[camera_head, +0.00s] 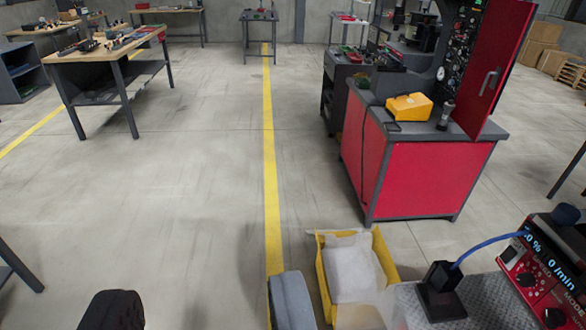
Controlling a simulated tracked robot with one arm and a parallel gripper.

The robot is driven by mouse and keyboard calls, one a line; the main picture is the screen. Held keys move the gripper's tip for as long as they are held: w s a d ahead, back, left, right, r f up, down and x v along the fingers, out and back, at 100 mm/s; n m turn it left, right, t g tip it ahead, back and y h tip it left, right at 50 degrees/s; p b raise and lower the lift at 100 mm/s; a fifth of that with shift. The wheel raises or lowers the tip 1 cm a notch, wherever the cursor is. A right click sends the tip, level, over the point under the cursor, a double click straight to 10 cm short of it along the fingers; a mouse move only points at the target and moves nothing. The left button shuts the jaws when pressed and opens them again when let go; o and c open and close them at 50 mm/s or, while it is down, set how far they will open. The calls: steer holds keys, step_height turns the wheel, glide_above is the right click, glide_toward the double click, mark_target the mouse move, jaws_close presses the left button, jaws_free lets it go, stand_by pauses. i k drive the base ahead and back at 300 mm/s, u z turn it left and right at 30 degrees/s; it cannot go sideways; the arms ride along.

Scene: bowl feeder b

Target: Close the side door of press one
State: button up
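A tall red door (479,78) with a grey handle stands swung open at the upper right. It hangs beside a dark control panel (462,50) with gauges and knobs, on a red machine base (432,169) with a grey top. This looks like the press, but no readable label names it press one. The top of the door is cut off by the frame. A rounded grey part (291,301) at the bottom middle may be mine; I cannot tell. The door stands well ahead, with floor and a near bench between.
A yellow box (408,107) sits on the machine's top. A yellow bin (384,257) with white bags and a red control box (540,275) with a blue cable are close at the lower right. A workbench (90,66) stands at left. The middle floor is clear.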

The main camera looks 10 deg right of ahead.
mark_target(504, 24)
steer(key=i, duration=3.4)
steer(key=z, duration=2.25)
steer(key=k, duration=1.05)
steer(key=u, duration=0.45)
